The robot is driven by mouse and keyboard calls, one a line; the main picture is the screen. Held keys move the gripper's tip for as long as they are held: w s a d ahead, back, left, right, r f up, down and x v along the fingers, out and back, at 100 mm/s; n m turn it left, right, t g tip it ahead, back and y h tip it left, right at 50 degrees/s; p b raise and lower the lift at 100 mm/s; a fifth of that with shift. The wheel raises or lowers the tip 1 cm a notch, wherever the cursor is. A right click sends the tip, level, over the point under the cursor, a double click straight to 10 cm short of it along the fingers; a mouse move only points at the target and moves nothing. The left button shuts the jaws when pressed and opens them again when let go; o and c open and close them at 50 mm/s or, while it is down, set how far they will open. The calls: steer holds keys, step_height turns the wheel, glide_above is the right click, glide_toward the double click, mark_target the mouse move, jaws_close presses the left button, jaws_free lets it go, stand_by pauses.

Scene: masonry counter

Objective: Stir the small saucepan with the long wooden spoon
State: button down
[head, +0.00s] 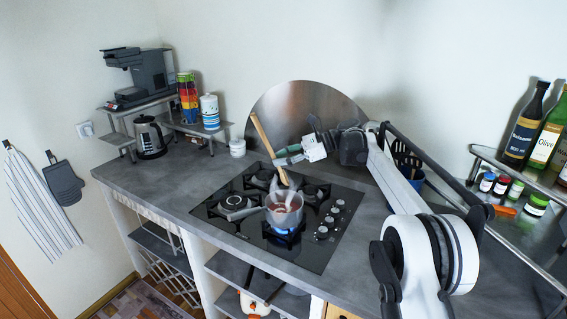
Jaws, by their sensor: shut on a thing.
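The small saucepan (285,217) stands on the front burner of the black gas hob, with a blue flame under it. Something reddish-brown shows inside it. The long wooden spoon (262,137) stands tilted, its upper end leaning to the left and its lower part reaching down toward the saucepan. The spoon's lower end is hidden, so I cannot tell how deep it sits. My gripper (286,156) is shut on the spoon's handle, above and behind the saucepan. My arm reaches in from the right.
The hob (322,255) has knobs along its right side. A round metal disc (290,105) leans on the wall behind. A kettle (150,138) and coffee machine stand at the left; bottles (524,125) and jars at the right. The left counter is clear.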

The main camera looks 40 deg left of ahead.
step_height(320, 180, down, 12)
steer(key=b, duration=0.6)
steer(key=shift+f, duration=0.15)
stand_by(1.0)
steer(key=shift+w+d+b, duration=0.1)
steer(key=shift+d+b, duration=0.1)
steer(key=shift+b, duration=0.1)
